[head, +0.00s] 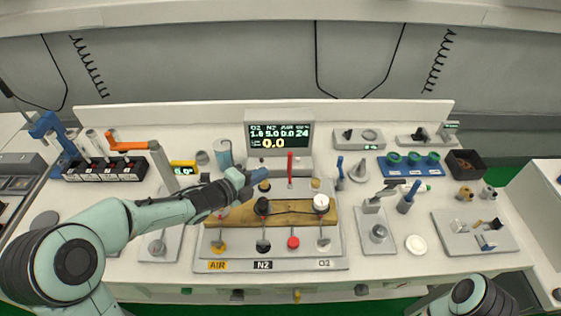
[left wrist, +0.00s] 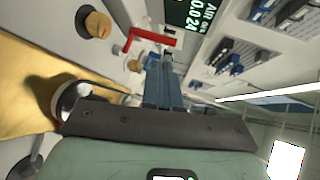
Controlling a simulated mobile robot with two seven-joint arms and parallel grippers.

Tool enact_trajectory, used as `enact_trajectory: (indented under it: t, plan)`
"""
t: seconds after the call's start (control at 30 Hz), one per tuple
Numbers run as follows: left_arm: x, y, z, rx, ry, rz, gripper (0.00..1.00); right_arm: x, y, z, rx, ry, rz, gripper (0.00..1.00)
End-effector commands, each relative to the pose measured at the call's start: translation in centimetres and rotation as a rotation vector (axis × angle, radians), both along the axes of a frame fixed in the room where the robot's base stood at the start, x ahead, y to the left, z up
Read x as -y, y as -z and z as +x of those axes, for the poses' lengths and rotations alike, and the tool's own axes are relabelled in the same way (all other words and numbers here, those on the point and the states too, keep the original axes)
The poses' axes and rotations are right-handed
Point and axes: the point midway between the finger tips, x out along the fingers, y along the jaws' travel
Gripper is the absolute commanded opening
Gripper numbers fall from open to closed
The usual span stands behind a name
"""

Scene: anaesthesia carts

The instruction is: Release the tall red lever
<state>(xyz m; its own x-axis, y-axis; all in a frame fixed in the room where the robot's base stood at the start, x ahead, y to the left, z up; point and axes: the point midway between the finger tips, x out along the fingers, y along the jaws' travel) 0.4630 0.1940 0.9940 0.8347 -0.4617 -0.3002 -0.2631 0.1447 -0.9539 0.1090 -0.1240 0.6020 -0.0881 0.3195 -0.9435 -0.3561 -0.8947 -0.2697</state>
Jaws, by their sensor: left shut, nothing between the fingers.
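The tall red lever (head: 290,168) stands upright on the grey panel below the display, behind the wooden block. In the left wrist view a red bent bar (left wrist: 152,36), which looks like this lever, lies just beyond my fingertips. My left gripper (head: 262,174) has its blue fingers shut with nothing between them. It is just left of the lever in the head view, and a small gap shows between them. The fingers also show in the left wrist view (left wrist: 163,80). My right arm shows at the lower right, but its gripper is out of view.
The display (head: 279,137) stands behind the lever. A wooden block (head: 285,212) with black and white round parts lies in front, above several coloured knobs. An orange-handled lever (head: 130,146) is to the left. Small blue levers and trays stand to the right.

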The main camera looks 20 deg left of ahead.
Motion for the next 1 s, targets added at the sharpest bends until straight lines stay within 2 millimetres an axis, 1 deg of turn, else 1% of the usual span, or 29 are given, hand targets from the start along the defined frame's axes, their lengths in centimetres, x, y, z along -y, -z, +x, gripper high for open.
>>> enact_trajectory:
  t: [0.03,0.2,0.3,0.43,0.6,1.0]
  plan:
    - [0.7,0.3,1.0,0.001,0.004,-0.004,0.00,0.0,0.0,0.0,0.000,0.000,0.000,0.43]
    - [2.3,1.4,4.0,0.000,0.003,-0.004,0.00,0.0,-0.2,0.1,0.001,-0.001,0.000,0.43]
    - [3.1,1.2,5.5,0.002,0.003,-0.003,0.00,0.0,-0.8,0.4,0.005,-0.001,0.000,0.43]
    - [3.8,1.2,6.8,0.002,0.001,-0.001,0.00,0.0,-1.2,0.7,0.008,0.000,0.000,0.43]
    - [4.1,1.3,7.4,0.002,0.001,0.001,0.00,0.0,-1.3,0.7,0.009,0.000,0.000,0.43]
    - [4.1,1.4,7.4,0.001,0.000,0.000,0.00,0.0,-1.3,0.7,0.008,0.000,0.001,0.43]
